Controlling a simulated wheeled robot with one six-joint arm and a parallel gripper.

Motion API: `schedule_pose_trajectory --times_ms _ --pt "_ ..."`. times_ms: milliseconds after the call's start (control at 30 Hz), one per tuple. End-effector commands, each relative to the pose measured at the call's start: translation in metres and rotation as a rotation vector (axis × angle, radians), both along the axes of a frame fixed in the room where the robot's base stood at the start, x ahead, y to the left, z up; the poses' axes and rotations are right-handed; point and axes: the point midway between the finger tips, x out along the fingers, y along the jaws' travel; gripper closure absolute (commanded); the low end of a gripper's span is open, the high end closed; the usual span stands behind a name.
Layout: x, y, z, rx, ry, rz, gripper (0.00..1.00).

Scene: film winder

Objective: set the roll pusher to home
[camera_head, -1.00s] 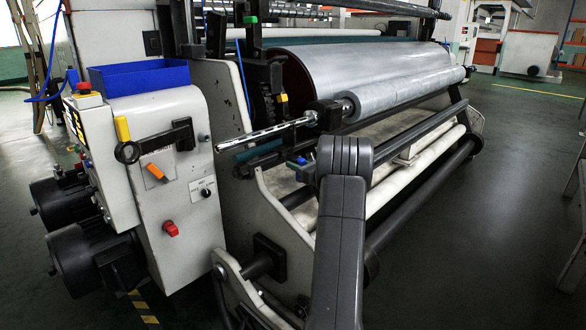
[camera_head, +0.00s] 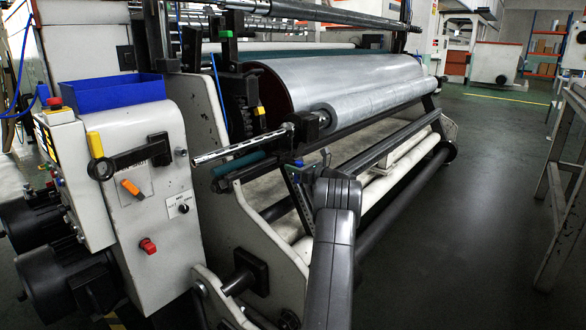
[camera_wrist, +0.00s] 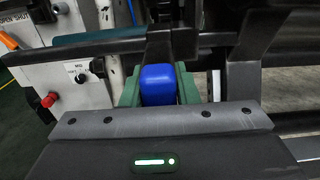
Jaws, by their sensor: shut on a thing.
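My gripper (camera_wrist: 158,88) has green jaws, seen in the wrist view. It is shut on a blue handle (camera_wrist: 158,85), with one jaw on each side of it. A dark bar stands behind the handle. I take the handle to be part of the roll pusher; the frames show no label on it. In the head view my arm reaches to the near end of the machine, below the silver roll, and hides much of the handle and jaws.
The silver film roll (camera_head: 350,85) lies across the machine, with a chrome shaft (camera_head: 240,146) jutting left below its near end. The control cabinet (camera_head: 135,215) carries orange, black and red knobs. A grey metal stand (camera_head: 556,200) is at right. Open floor lies between.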

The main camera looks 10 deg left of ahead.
Motion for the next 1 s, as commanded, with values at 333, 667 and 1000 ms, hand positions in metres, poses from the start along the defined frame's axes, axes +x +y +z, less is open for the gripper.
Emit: schedule_pose_trajectory --times_ms 333,667,1000 --pt "0.001 -0.002 0.003 0.001 -0.004 -0.008 0.53" --pt "-0.005 -0.014 0.003 0.002 -0.001 -0.009 0.53" --pt "-0.046 -0.076 0.004 0.002 -0.001 -0.011 0.53"
